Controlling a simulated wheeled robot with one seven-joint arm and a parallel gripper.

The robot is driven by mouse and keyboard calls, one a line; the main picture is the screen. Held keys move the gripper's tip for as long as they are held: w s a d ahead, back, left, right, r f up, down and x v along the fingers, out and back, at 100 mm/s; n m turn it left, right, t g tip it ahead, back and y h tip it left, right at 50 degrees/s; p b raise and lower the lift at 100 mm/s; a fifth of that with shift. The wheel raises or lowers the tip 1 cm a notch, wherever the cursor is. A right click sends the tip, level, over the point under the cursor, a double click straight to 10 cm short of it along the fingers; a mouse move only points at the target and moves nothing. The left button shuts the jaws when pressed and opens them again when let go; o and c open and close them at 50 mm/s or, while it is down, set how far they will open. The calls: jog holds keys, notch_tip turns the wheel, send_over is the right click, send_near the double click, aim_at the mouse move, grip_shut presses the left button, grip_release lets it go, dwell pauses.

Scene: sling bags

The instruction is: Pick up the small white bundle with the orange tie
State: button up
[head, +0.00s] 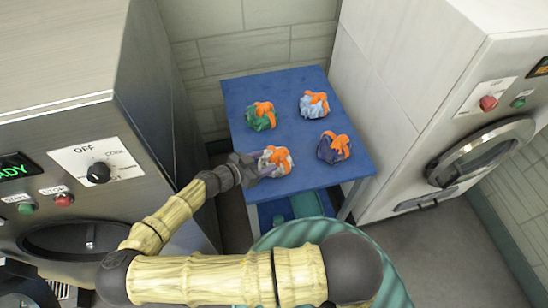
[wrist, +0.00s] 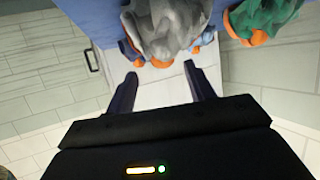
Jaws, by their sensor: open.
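The small white bundle (head: 268,156), whitish-grey cloth with an orange tie, lies at the table's near-left edge in the head view. My gripper (head: 259,166) is right at its left side and partly overlaps it. In the wrist view the grey-white bundle (wrist: 168,28) is just ahead of my gripper (wrist: 160,70), with orange showing at its lower edge. The two fingers are apart with nothing between them. Contact with the bundle cannot be told.
The blue table (head: 285,82) also holds a green bundle (head: 258,120), a pale blue bundle (head: 310,109) and a dark navy bundle (head: 328,153), all with orange ties. Machines stand left (head: 55,110) and right (head: 400,100) of the table.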

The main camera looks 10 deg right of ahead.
aim_at(273, 157)
jog(key=shift+s+d, duration=0.1)
jog(key=shift+d+p, duration=0.3)
jog(key=shift+d, duration=0.05)
jog(key=shift+w+d+f, duration=0.35)
jog(key=shift+w+d, duration=0.05)
jog(key=shift+d, duration=0.05)
jog(key=shift+w+d+r+p, duration=0.1)
jog(key=shift+w+d+p, duration=0.3)
jog(key=shift+d+p, duration=0.2)
jog(key=p+x, duration=0.2)
jog(key=x, duration=0.1)
jog(key=shift+w+d+r, duration=0.1)
jog(key=shift+w+d, duration=0.1)
jog(key=shift+w, duration=0.05)
jog(key=shift+w+d+f, duration=0.15)
jog(key=shift+d+f, duration=0.1)
jog(key=shift+f, duration=0.05)
